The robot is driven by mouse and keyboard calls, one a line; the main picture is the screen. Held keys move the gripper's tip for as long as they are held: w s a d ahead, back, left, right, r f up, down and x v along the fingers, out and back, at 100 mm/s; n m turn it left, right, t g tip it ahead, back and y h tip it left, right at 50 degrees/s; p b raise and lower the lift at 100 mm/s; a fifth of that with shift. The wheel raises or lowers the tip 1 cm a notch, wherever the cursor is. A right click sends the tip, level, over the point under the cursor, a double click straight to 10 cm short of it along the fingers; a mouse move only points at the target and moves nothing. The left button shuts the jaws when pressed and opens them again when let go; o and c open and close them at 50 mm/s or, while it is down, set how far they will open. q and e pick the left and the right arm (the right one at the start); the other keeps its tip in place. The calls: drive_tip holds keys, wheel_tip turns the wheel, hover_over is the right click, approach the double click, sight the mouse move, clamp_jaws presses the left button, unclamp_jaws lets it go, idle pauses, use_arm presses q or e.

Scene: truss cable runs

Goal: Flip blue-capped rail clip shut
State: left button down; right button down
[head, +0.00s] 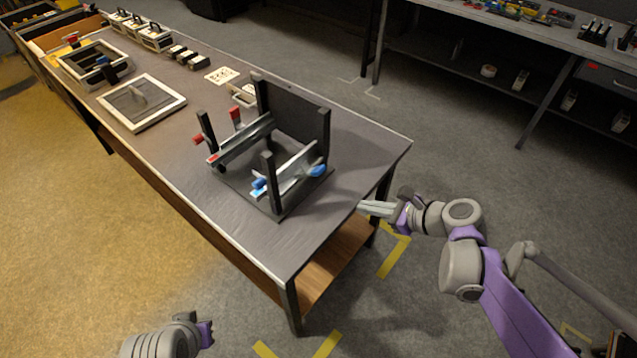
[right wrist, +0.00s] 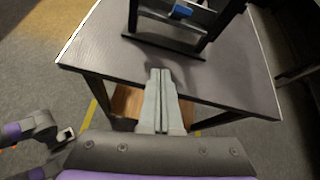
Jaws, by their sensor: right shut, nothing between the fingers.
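A black truss frame (head: 293,112) stands on the grey table and carries two metal rails. The near rail (head: 290,174) has a blue-capped part (head: 259,186) at its left end and another blue cap (head: 317,171) at its right end. One blue cap (right wrist: 181,11) also shows at the top of the right wrist view. Whether either clip is open or shut is too small to tell. My right gripper (head: 362,208) is shut and empty by the table's right edge, apart from the frame. My left gripper (head: 205,335) is low at the bottom; its fingers are unclear.
The far rail has red-capped parts (head: 236,115). A framed panel (head: 141,102), boxes and small black parts lie further left on the table (head: 240,243). The table's near edge is bare. A second workbench (head: 500,25) stands at the back right.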

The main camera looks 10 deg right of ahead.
drive_tip(key=shift+w+d+r+m+t+y, duration=0.2)
drive_tip(key=shift+w+d+m, duration=0.1)
drive_tip(key=shift+w+m, duration=0.25)
drive_tip(key=shift+w+d+r+m+t+y, duration=0.1)
drive_tip(key=shift+w+d+m+t, duration=0.25)
drive_tip(key=shift+m, duration=0.3)
drive_tip(key=shift+a+f, duration=0.1)
drive_tip(key=shift+a, duration=0.05)
approach(309, 169)
drive_tip(key=shift+w+a+f, duration=0.25)
drive_tip(key=shift+w+f, duration=0.05)
drive_tip(key=shift+f, duration=0.25)
drive_tip(key=shift+w+a+f, duration=0.25)
drive_tip(key=shift+w+f, duration=0.1)
drive_tip(key=shift+f, duration=0.25)
drive_tip(key=shift+g, duration=0.25)
drive_tip(key=shift+w+a+r+p, duration=0.1)
drive_tip(key=shift+r+p, duration=0.2)
drive_tip(key=shift+p, duration=0.05)
